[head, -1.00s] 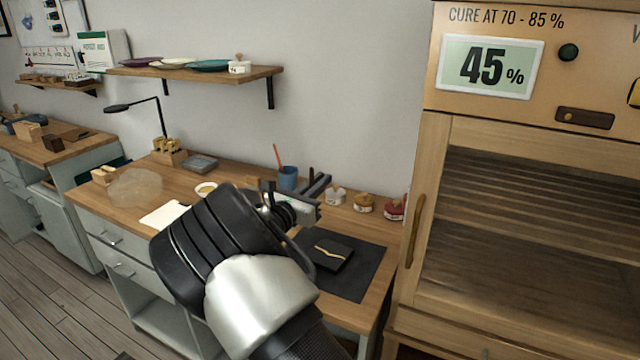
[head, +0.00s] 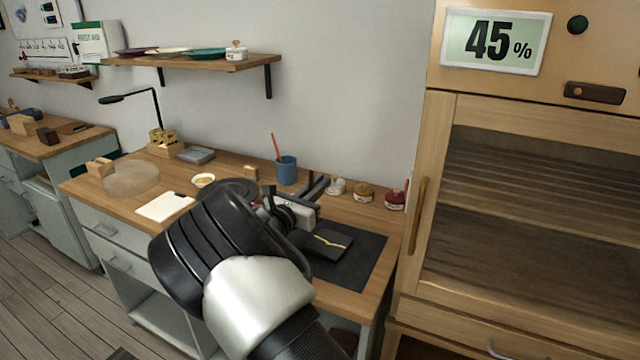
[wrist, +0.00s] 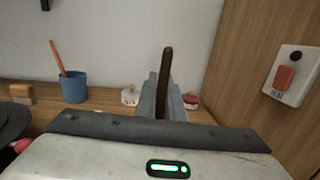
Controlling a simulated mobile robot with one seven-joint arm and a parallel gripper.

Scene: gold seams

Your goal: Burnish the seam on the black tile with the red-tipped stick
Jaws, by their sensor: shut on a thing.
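The black tile (head: 322,246) lies on the dark mat (head: 360,262) in the head view, with a gold seam (head: 328,242) running across it. My gripper (head: 318,190) is above and behind the tile in that picture. In the wrist view its fingers (wrist: 166,98) are shut on a dark brown stick (wrist: 166,68), which stands roughly upright between them. The stick's lower end is hidden, so I cannot see a red tip on it. The tile does not show in the wrist view.
A blue cup (head: 287,171) with an orange-red stick (head: 276,147) stands at the back of the bench. Small jars (head: 363,194) stand behind the mat. The wooden cabinet (head: 418,215) rises close on the right. A white sheet (head: 164,206) lies on the left.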

